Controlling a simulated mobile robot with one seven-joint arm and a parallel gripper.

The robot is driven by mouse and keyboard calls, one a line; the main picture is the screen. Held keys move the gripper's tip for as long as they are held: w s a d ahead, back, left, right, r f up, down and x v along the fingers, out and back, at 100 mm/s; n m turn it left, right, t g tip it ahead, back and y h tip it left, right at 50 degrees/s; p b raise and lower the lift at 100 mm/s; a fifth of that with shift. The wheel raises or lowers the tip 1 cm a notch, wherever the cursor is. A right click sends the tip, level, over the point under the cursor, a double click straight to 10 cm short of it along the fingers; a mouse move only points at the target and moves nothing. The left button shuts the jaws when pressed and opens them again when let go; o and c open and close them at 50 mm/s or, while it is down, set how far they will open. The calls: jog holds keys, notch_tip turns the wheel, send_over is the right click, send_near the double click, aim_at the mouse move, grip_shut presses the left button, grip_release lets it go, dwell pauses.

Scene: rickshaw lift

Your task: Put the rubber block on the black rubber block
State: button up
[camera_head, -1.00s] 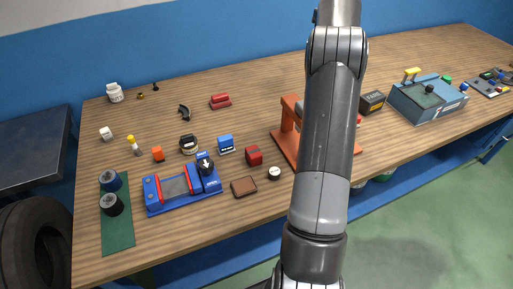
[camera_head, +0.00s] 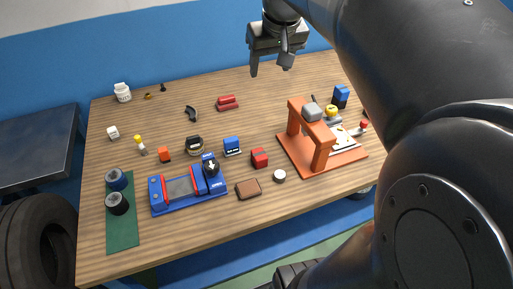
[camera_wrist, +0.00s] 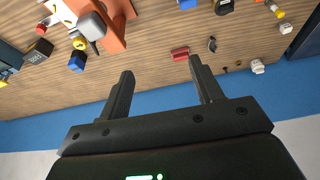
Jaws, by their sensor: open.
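My gripper (camera_head: 270,66) is open and empty, held above the back of the workbench near the blue wall; its two spread fingers show in the wrist view (camera_wrist: 160,68). I cannot tell for sure which things are the two rubber blocks. Small block-like things on the bench are a brown one (camera_head: 248,188) at the front, a red one (camera_head: 259,158), an orange one (camera_head: 165,155) and a low red piece (camera_head: 227,103) at the back. The red piece also shows beyond the fingertips in the wrist view (camera_wrist: 180,54). A black curved piece (camera_head: 191,113) lies left of it.
A blue vice-like fixture (camera_head: 186,190) stands front left, beside a green mat (camera_head: 122,238) with two dark rolls. An orange press frame (camera_head: 323,150) stands at right. A white bottle (camera_head: 122,92) is at back left. The back middle of the bench is mostly clear.

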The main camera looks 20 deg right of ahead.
jog(key=s+a+f, duration=0.4)
jog(key=s+f, duration=0.1)
jog(key=s, duration=0.3)
jog(key=s+a+f+t, duration=0.1)
jog(key=s+a+f, duration=0.4)
jog(key=s, duration=0.3)
jog(key=shift+t, duration=0.3)
